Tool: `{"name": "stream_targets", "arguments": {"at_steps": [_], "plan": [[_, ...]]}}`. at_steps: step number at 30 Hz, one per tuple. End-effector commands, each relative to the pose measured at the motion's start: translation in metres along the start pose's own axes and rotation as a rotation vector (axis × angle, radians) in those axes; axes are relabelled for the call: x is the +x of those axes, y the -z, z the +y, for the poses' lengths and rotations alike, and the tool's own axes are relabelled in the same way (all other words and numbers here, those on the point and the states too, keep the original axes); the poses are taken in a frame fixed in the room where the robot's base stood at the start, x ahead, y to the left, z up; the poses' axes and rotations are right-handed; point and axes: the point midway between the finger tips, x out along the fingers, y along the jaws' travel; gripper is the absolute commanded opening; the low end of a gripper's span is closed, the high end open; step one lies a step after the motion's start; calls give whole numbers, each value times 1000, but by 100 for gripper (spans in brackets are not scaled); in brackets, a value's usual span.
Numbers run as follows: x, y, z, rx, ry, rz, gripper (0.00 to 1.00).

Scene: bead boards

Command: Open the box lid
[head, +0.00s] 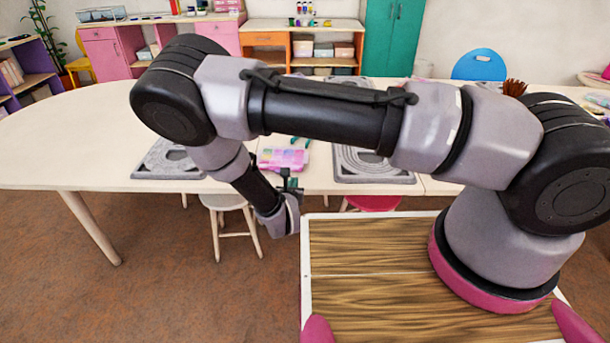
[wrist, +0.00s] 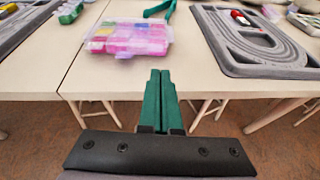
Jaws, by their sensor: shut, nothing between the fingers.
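The box (head: 283,159) is a translucent pink bead box on the table, near its front edge. In the wrist view the box (wrist: 128,39) shows colored contents in compartments, and its clear lid looks closed. My gripper (wrist: 160,75) has green fingers that are shut together and empty. It points toward the table edge, just below and to the right of the box in the wrist view, apart from it. In the head view my gripper (head: 290,183) is in front of the box and partly covers its near side.
A grey bead board (head: 162,160) lies left of the box and another grey bead board (head: 372,166) lies right. A green tool (wrist: 160,9) lies just behind the box. The white table (head: 60,160) has free room at left. Stools (head: 228,203) stand under the front edge.

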Motion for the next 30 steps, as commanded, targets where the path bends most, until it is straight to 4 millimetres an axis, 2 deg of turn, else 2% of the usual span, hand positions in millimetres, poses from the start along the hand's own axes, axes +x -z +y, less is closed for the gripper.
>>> {"name": "stream_targets", "arguments": {"at_steps": [5,15,21,30], "plan": [[8,9,2,-33,-25,3,0],[67,9,3,-31,-23,3,0],[92,9,4,-30,-22,3,0],[100,8,5,-30,-23,4,0]]}}
